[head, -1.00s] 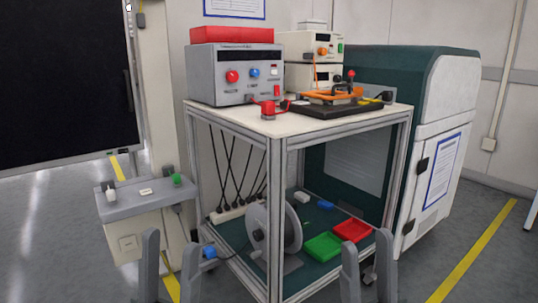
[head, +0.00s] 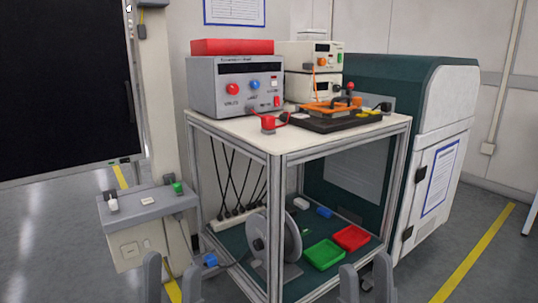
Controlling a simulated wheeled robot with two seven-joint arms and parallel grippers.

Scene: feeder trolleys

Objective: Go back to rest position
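My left gripper (head: 172,282) shows at the bottom edge, left of the trolley (head: 277,158). Its two fingers are apart with nothing between them. My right gripper (head: 366,285) shows at the bottom edge, in front of the trolley's right front side. Its fingers are also apart and empty. Only the upper parts of the fingers are in view; both arms are out of frame. Neither gripper appears to touch anything.
The trolley carries a grey power supply (head: 237,85) and a black fixture board (head: 322,122). A reel (head: 284,248), a green tray (head: 325,254) and a red tray (head: 350,237) are on its lower shelf. A grey control box (head: 145,212) stands left. Floor is free at right.

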